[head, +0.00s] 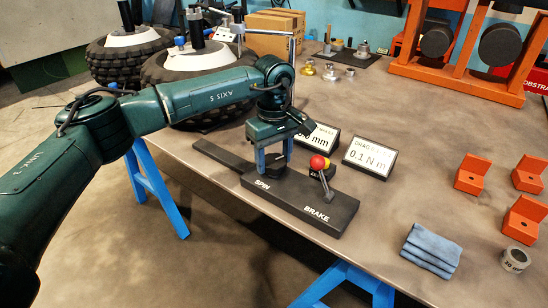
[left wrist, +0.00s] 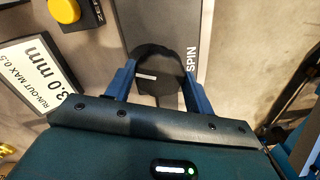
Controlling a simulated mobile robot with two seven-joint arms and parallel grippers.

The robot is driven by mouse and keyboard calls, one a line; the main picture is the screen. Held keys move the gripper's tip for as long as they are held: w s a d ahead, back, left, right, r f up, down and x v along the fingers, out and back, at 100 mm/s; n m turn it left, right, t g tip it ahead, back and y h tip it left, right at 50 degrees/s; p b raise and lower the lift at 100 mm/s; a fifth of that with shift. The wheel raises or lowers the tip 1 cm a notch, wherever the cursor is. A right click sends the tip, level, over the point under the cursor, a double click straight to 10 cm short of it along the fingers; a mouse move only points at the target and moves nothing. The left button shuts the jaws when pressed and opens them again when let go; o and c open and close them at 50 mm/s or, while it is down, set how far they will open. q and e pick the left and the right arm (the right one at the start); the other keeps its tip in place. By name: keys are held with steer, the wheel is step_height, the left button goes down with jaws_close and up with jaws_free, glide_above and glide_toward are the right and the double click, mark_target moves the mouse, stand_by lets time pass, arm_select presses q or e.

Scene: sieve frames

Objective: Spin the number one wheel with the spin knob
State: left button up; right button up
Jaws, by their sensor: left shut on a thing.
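The black round spin knob (left wrist: 158,62) sits on the dark control base (head: 335,208) at the part lettered SPIN. My left gripper (head: 273,165) points down over it, and its two blue fingers are shut on the knob, one on each side, in the left wrist view (left wrist: 158,84). In the head view the knob is mostly hidden by the gripper. Two wheels with knobbly black tyres and white hubs, a nearer one (head: 159,70) and a farther one (head: 107,60), stand at the back left. No number shows on either. My right gripper is not in view.
A red-tipped brake lever (head: 327,183) stands close right of my left gripper. Orange blocks (head: 471,177), a blue cloth (head: 431,247) and a tape roll (head: 515,259) lie to the right. The middle of the table is clear.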

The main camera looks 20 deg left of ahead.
arm_select(q)
steer(key=shift+m, duration=0.9)
steer(key=m, duration=0.3)
steer(key=shift+m, duration=0.3)
steer(key=m, duration=0.3)
steer(key=shift+b, duration=0.35)
steer(key=shift+m, duration=0.8)
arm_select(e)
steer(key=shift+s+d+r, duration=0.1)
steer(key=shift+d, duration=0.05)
arm_select(q)
steer(key=o, duration=1)
